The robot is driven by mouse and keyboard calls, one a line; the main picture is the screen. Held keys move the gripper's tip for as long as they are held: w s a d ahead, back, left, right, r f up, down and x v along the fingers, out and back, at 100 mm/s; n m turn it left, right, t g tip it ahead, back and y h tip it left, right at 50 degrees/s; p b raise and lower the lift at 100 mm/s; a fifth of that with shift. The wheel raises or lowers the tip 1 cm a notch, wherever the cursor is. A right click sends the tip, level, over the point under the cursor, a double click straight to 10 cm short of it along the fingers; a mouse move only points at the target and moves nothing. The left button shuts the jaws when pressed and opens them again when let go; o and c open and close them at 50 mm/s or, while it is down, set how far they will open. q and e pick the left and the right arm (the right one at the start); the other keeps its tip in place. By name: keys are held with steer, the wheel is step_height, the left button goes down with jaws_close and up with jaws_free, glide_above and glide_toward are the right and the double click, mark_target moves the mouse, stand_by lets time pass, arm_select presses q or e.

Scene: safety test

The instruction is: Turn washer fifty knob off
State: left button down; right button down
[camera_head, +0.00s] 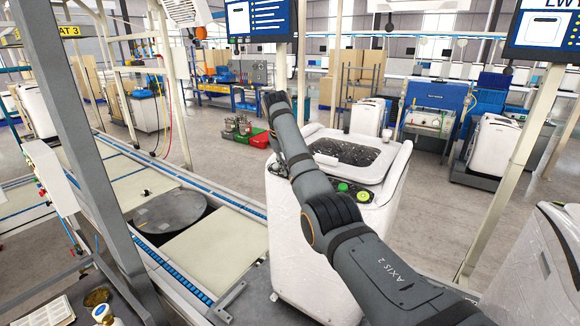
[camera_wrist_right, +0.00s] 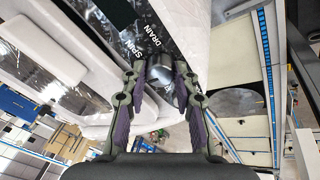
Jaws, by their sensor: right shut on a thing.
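The white washer (camera_head: 287,225) stands in front of me in the head view, partly hidden behind my right arm. Its top has an open tub with a dark speckled surface, and green buttons (camera_head: 363,196) at the near corner. In the right wrist view, a silvery round knob (camera_wrist_right: 159,75) sits on a dark panel printed SPIN and DRAIN. My right gripper (camera_wrist_right: 161,80) has its fingers on both sides of this knob and is shut on it. The knob's pointer is not clear. My right gripper cannot be made out in the head view. My left gripper is not in view.
A conveyor line (camera_head: 215,245) with pale plates and a dark round disc (camera_head: 170,215) runs along the washer's left. A grey post (camera_head: 75,110) stands at left. Another white machine (camera_head: 545,265) is at the right edge. Open floor lies behind the washer.

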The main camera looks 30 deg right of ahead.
steer(key=n, duration=0.4)
steer(key=shift+n, duration=0.4)
steer(key=n, duration=0.3)
steer(key=shift+n, duration=0.3)
steer(key=n+y, duration=0.1)
steer(key=n, duration=1.1)
steer(key=shift+r+n+g, duration=0.1)
steer(key=shift+n+g, duration=0.2)
steer(key=shift+g, duration=0.1)
steer(key=shift+n, duration=1.9)
steer(key=shift+r, duration=0.1)
steer(key=c, duration=1.1)
jaws_free()
steer(key=shift+o, duration=0.4)
